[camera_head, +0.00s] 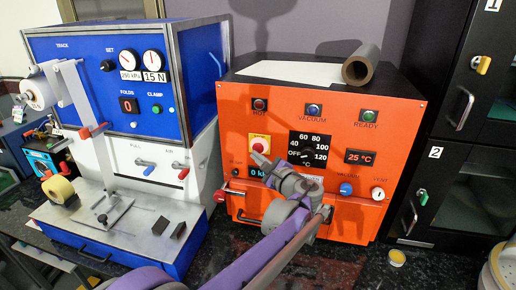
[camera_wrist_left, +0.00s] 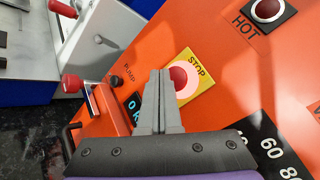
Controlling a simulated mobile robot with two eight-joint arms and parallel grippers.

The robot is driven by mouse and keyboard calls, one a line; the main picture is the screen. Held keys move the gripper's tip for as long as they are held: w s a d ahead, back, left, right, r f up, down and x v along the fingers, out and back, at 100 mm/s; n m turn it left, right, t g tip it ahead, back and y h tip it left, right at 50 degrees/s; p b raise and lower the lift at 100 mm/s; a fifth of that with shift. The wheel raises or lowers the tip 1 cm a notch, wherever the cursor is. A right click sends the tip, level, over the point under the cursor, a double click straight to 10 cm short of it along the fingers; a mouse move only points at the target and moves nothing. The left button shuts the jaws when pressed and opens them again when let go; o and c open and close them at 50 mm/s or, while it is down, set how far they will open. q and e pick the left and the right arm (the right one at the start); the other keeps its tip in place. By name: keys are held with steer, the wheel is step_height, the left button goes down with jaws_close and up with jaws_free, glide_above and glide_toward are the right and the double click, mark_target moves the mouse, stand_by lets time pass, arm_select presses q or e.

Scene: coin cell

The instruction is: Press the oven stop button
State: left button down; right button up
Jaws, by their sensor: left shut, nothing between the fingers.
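The orange oven (camera_head: 232,105) stands on the dark counter. Its stop button (camera_head: 258,145) is a red knob on a yellow square plate, at the upper left of the dial. In the left wrist view the stop button (camera_wrist_left: 181,80) sits in a pinkish ring under the word STOP. My left gripper (camera_head: 258,162) is shut and empty, its fingertips just below the button in the head view. In the wrist view the shut fingertips (camera_wrist_left: 161,73) overlap the button's left edge. I cannot tell whether they touch it. My right gripper is not in view.
The temperature dial (camera_head: 308,148) is right of the button. A red-knobbed handle (camera_head: 220,195) sticks out at the oven's lower left. A blue press machine (camera_head: 160,60) stands to the left, and black cabinets (camera_head: 440,160) to the right. A dark roll (camera_head: 361,64) lies on the oven.

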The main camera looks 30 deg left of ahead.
arm_select(q)
steer(key=shift+w+a, duration=0.1)
steer(key=shift+w, duration=0.2)
steer(key=shift+w+a, duration=0.1)
steer(key=shift+w, duration=0.4)
stand_by(0.6)
steer(key=shift+s, duration=0.15)
steer(key=shift+s+d, duration=0.25)
steer(key=shift+s, duration=0.6)
steer(key=shift+s, duration=0.1)
steer(key=s, duration=0.2)
steer(key=s+d, duration=0.1)
steer(key=s, duration=0.2)
steer(key=shift+s+d, duration=0.2)
steer(key=shift+s, duration=0.1)
